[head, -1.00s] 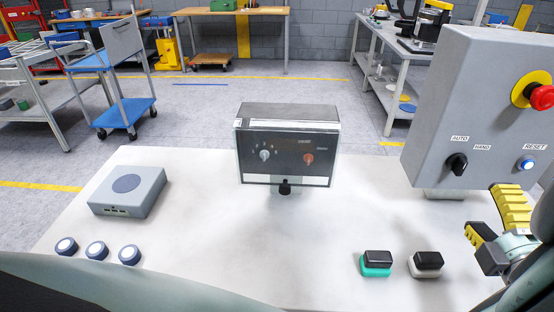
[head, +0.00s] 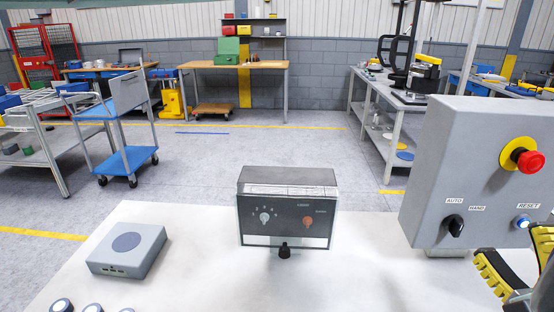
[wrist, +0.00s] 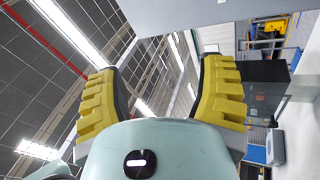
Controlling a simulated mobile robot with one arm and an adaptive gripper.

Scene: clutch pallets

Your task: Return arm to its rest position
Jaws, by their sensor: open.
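My gripper (head: 518,262) is at the lower right in the head view, below the grey control box. Its two yellow ribbed fingers are apart, and nothing shows between them. In the wrist view the gripper (wrist: 160,95) also shows its fingers spread wide and empty, with the ceiling and its lights behind. Part of the arm is cut off by the right edge of the head view.
The grey control box (head: 470,180) with a red emergency button (head: 529,160) stands close above the gripper. A dark panel box (head: 286,210) with two knobs and a grey device (head: 127,251) sit on the white table (head: 200,275). The table's middle is clear.

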